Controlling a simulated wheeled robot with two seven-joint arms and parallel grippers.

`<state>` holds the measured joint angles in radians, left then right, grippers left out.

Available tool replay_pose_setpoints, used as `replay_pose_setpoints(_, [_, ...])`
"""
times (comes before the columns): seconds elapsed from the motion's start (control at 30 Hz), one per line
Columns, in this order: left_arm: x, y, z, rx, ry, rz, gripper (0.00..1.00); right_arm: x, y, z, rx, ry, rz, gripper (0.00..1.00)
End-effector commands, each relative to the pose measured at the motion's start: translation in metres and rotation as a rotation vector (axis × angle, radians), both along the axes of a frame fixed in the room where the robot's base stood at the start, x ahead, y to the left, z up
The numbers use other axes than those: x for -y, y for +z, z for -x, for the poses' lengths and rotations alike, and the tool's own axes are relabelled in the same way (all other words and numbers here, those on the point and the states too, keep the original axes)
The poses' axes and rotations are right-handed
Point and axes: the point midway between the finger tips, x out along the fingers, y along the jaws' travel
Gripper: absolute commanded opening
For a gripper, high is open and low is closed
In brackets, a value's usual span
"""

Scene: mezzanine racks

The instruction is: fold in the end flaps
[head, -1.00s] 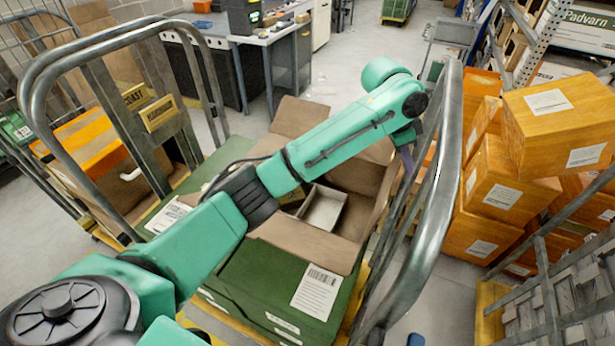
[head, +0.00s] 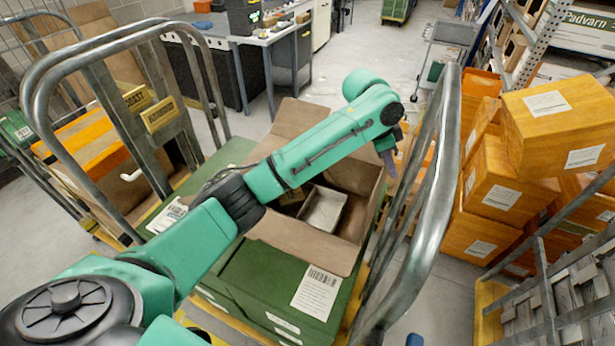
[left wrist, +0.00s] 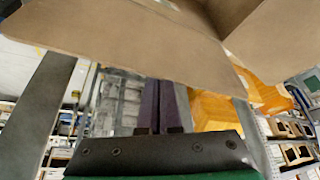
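The open green box (head: 262,285) has brown insides and stands on a trolley in the head view. Its far flap (head: 300,116) stands up and outward, and its near flap (head: 305,244) lies outward over the front. A brown panel (head: 358,178) shows at the right side; I cannot tell flap from wall there. My arm hides the left side. Inside is a small pale open carton (head: 323,208). My left gripper (head: 388,160) is at the box's right edge, fingers down. In the left wrist view its purple fingers (left wrist: 162,105) are together and empty, near brown cardboard (left wrist: 120,35). My right gripper is out of view.
Metal trolley rails rise close by on the left (head: 105,130) and right (head: 432,200) of the box. Orange boxes (head: 510,190) are stacked beyond the right rail. A workbench (head: 245,40) stands behind. Open floor (head: 365,50) lies at the back.

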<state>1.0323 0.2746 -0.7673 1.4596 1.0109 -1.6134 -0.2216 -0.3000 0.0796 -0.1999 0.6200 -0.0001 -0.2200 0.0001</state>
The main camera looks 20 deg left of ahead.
Motion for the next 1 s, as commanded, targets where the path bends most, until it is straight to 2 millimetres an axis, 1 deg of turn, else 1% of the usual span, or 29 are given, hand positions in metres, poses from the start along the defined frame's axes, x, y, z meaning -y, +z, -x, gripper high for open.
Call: replay_pose_setpoints(1.0, [-0.062, -0.001, 0.000, -0.001, 0.001, -0.001, 0.00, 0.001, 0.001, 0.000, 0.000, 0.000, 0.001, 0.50])
